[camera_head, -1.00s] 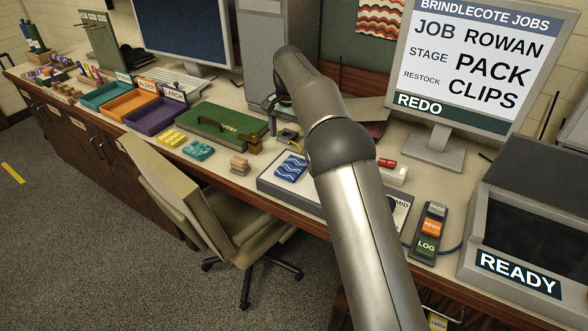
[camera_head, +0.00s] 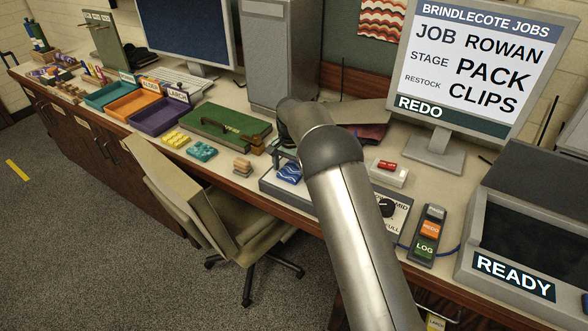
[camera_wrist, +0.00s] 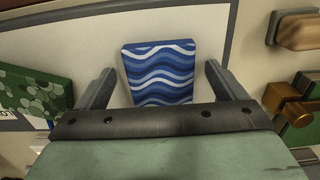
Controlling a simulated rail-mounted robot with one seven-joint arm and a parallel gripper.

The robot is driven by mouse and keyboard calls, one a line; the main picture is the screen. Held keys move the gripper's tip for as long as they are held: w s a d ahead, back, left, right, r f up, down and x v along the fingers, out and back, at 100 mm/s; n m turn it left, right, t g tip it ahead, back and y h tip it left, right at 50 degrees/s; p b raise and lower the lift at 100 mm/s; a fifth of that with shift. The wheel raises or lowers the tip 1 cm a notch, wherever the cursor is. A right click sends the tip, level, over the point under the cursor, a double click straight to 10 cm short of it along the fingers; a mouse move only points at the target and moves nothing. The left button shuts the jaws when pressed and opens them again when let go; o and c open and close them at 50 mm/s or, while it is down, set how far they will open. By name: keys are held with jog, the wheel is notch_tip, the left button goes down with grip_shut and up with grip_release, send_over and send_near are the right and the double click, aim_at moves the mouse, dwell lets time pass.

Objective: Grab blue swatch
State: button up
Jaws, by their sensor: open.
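The blue swatch (camera_wrist: 160,70) has white and light-blue wave stripes. In the wrist view it lies between the two fingers of my open gripper (camera_wrist: 159,76), with a gap on each side. Its near end is hidden behind the gripper body. In the head view the blue swatch (camera_head: 289,173) lies on a grey-edged pale board (camera_head: 272,186), partly covered by my gripper and arm. How high the fingers are above the board is hard to tell.
A green patterned swatch (camera_wrist: 35,90) lies left of the gripper in the wrist view. A wooden block (camera_wrist: 300,30) and a brass-coloured handle (camera_wrist: 290,104) are at right. Yellow (camera_head: 176,139) and teal (camera_head: 202,152) swatches lie farther left on the bench. A chair (camera_head: 185,195) stands in front.

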jog(key=c, duration=1.1)
jog(key=shift+r, duration=0.15)
